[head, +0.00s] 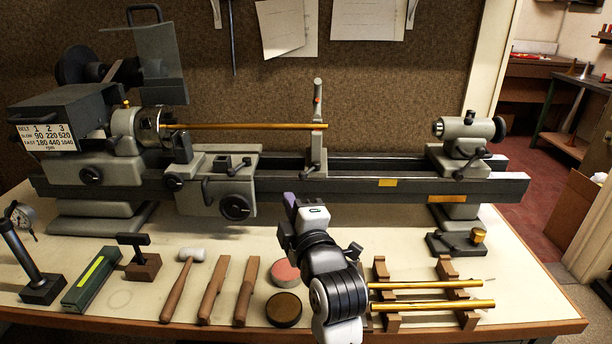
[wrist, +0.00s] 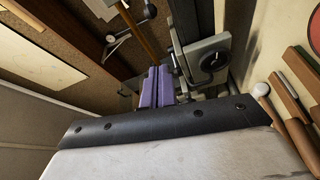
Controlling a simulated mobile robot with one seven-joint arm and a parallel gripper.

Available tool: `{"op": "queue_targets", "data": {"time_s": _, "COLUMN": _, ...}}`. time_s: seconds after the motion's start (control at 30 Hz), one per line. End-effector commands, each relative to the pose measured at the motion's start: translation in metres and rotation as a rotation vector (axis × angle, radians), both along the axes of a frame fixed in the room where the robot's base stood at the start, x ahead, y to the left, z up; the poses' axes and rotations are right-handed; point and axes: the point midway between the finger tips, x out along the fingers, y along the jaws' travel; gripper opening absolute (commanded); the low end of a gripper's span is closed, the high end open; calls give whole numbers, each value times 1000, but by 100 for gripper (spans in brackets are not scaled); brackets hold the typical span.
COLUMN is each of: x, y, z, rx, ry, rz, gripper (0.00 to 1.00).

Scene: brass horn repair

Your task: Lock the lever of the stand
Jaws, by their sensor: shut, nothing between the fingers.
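The upright stand (head: 318,148) rises from the lathe bed, at the right end of a thin brass rod (head: 245,126). A small grey part at its foot looks like its lever (head: 309,171); I cannot tell its exact setting. My gripper (head: 290,201) is in front of the bed, below and slightly left of the stand, apart from it. Its purple fingers also show in the wrist view (wrist: 156,86), shut together and empty. The brass rod (wrist: 143,35) appears beyond them there. I cannot clearly pick out the stand's lever in the wrist view.
The lathe carriage with its handwheel (head: 237,206) is left of my gripper. The tailstock (head: 466,132) stands at the right end of the bed (head: 420,185). A mallet (head: 184,285), wooden tools and round tins lie on the bench. A wooden rack (head: 445,270) holds brass tubes.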

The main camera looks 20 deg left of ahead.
Motion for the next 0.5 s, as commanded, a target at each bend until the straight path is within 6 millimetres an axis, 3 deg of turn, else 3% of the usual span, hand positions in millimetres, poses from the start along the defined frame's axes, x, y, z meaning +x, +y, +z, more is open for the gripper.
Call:
{"op": "queue_targets", "data": {"time_s": 0.33, "x": 1, "y": 1, "z": 0, "rx": 0, "ry": 0, "rz": 0, "gripper": 0}}
{"op": "queue_targets", "data": {"time_s": 0.5, "x": 14, "y": 11, "z": 3, "rx": 0, "ry": 2, "rz": 2, "gripper": 0}}
